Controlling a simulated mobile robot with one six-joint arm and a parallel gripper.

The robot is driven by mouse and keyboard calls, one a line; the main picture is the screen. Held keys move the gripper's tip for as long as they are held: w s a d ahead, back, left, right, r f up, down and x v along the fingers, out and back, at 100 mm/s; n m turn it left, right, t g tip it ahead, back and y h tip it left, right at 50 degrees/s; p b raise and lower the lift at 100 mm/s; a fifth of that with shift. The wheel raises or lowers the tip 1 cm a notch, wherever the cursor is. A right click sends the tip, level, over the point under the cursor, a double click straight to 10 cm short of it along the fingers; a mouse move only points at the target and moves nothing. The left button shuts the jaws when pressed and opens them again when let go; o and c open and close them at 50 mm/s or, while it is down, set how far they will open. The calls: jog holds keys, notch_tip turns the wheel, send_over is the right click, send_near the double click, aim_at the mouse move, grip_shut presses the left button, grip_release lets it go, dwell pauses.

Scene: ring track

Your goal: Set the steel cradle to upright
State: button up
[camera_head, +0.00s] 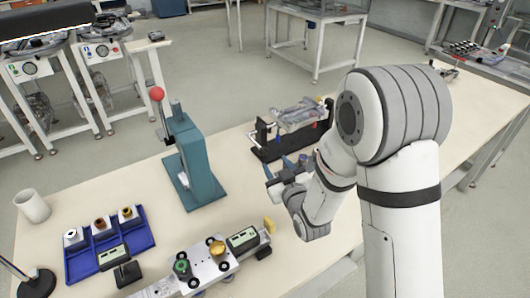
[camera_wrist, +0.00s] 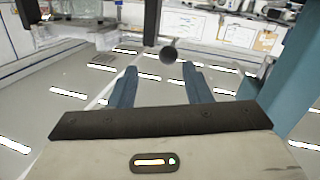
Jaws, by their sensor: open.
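The steel cradle (camera_head: 298,115) is a silver, tray-like piece hung between the posts of a black stand (camera_head: 290,145) near the table's far edge. In the head view it looks roughly level with a slight tilt; its exact angle is hard to tell. My gripper (camera_head: 288,164) is in front of the stand, on the near side, apart from the cradle as far as I can tell. In the wrist view my gripper (camera_wrist: 160,84) has its two blue fingers spread with nothing between them. The cradle is not clearly recognisable in the wrist view.
A teal press (camera_head: 195,160) with a red ball knob (camera_head: 157,93) stands left of the gripper. A silver fixture (camera_head: 205,265) lies at the front, and a blue tray (camera_head: 75,260) and white cup (camera_head: 33,206) at the left. The table right of my arm looks mostly clear.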

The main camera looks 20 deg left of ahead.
aim_at(266, 154)
jog(key=shift+y, duration=0.3)
jog(key=x, duration=0.2)
jog(key=p+x, duration=0.1)
jog(key=x, duration=0.5)
jog(key=shift+s+a+p, duration=0.35)
jog(key=shift+s, duration=0.05)
jog(key=shift+c, duration=0.5)
grip_shut()
jog(key=shift+d, duration=0.1)
